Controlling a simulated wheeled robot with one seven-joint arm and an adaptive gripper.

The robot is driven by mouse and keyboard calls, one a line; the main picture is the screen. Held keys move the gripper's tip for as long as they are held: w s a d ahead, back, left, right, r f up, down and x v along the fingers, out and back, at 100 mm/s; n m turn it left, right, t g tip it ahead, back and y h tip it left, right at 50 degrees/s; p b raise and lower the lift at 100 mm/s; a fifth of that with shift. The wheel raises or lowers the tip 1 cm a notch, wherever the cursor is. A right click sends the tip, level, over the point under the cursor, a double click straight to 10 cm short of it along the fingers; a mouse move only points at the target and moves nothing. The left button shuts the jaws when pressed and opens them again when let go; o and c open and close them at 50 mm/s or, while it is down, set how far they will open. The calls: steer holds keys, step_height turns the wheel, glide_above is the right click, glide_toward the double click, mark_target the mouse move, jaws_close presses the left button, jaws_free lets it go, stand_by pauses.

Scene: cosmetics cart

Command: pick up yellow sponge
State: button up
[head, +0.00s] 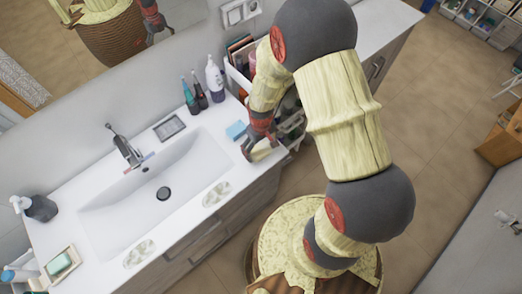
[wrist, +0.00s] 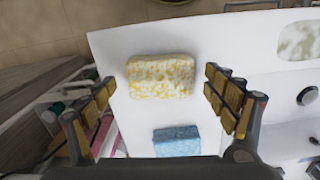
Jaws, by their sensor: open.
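The yellow sponge (wrist: 160,77) is a white-and-yellow speckled block lying flat on the white counter. In the wrist view it lies between and a little beyond the fingertips of my gripper (wrist: 162,98). The fingers are spread wide, with visible gaps on both sides of the sponge. In the head view my gripper (head: 257,143) is low over the counter's right end, by the sponge (head: 262,150), which is partly hidden by the fingers. A blue sponge (wrist: 177,141) lies nearer my palm in the wrist view, and it also shows in the head view (head: 236,130).
The sink basin (head: 130,200) is left of my gripper. Bottles (head: 215,78) and a small grey dish (head: 169,128) stand along the wall. A cart with items (head: 240,62) stands beside the counter's right end. The counter edge (wrist: 100,45) is close to the yellow sponge.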

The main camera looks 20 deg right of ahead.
steer(key=shift+f, duration=0.45)
steer(key=shift+c, duration=1)
steer(key=c, duration=1)
